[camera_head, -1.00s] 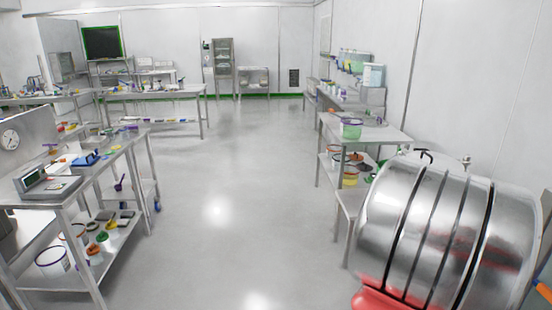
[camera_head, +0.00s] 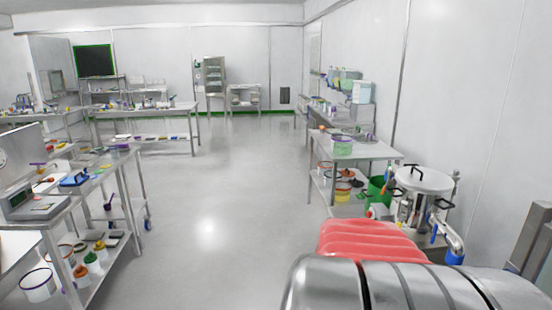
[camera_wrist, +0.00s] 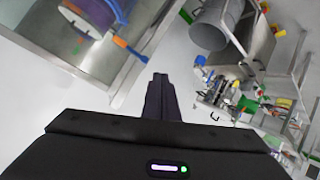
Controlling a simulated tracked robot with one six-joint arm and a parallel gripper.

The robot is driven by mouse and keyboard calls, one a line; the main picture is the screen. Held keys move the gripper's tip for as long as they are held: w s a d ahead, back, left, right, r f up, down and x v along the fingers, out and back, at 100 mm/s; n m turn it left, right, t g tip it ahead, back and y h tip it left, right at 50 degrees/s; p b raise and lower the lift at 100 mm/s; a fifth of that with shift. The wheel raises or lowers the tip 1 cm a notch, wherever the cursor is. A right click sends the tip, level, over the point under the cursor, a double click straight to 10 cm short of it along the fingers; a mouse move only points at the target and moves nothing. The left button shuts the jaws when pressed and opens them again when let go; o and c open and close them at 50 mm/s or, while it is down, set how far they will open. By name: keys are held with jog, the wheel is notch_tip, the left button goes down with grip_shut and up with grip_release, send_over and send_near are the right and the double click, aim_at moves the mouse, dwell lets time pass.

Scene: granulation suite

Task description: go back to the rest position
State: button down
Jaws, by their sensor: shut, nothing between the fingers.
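My gripper (camera_wrist: 160,82) shows in the wrist view, its dark fingers together and empty in front of the dark wrist body. It is not visible in the head view. There, a silver ribbed arm link of mine with red bellows fills the lower right. No rest position is marked in either view. The wrist view is tilted, with the room on its side.
The left workbench (camera_head: 36,208) carries a scale, with tubs below. The right table (camera_head: 365,150) has tubs above and below. A steel vessel (camera_head: 422,180) with pipes stands at right. The floor (camera_head: 210,190) between is clear. A steel-framed cabinet (camera_wrist: 70,45) shows in the wrist view.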

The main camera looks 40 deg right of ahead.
jog(key=w+a+f+n+t+y, duration=0.15)
jog(key=w+a+n+t, duration=0.3)
jog(key=w+a, duration=0.55)
jog(key=w+a+f+n+t+y, duration=0.1)
jog(key=w+a+n+t+y, duration=0.15)
jog(key=w+a+n, duration=0.7)
jog(key=a+r+n+t+y, duration=0.1)
jog(key=a+n+t+y, duration=0.3)
jog(key=a, duration=2.3)
jog(key=y, duration=0.2)
jog(key=shift+a+r+n+t+y, duration=0.2)
jog(key=shift+r+n+t+y, duration=0.05)
jog(key=shift+n+t+y, duration=0.05)
jog(key=shift+w+d, duration=0.1)
